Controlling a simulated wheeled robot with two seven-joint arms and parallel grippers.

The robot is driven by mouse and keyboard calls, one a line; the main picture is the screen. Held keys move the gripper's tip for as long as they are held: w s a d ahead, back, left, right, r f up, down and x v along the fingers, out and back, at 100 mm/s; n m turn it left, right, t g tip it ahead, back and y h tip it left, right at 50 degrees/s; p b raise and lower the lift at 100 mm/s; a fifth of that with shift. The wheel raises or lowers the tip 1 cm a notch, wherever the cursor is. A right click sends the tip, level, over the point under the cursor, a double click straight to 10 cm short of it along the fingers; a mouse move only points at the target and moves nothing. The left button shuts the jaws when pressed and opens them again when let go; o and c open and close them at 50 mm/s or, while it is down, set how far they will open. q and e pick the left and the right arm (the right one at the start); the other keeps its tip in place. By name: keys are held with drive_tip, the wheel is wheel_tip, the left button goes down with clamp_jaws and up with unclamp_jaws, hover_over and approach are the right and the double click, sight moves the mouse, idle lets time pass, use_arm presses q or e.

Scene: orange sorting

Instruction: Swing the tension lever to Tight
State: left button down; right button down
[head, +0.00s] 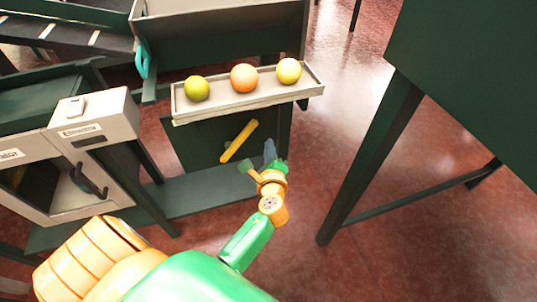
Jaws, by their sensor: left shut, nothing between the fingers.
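The yellow lever (239,141) sits on a dark green panel (196,144) below the fruit tray. It is tilted, with its upper end to the right and its lower end to the left. No Tight label is readable near it. My left gripper (257,160) is shut and empty, just below and to the right of the lever. I cannot tell whether it touches the lever. My right gripper is not in view.
A shallow tray (180,115) above the lever holds three fruits. A grey box (110,122) with a black handle (90,182) stands at the left. A dark green table with legs (365,160) stands at the right. Open red floor lies between.

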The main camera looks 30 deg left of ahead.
sight(238, 142)
use_arm(q)
drive_tip(key=a, duration=0.1)
drive_tip(key=a+r+p, duration=0.1)
drive_tip(key=w+a+p, duration=0.1)
drive_tip(key=a, duration=0.1)
drive_tip(key=shift+a+r, duration=0.1)
drive_tip(key=shift+r, duration=0.25)
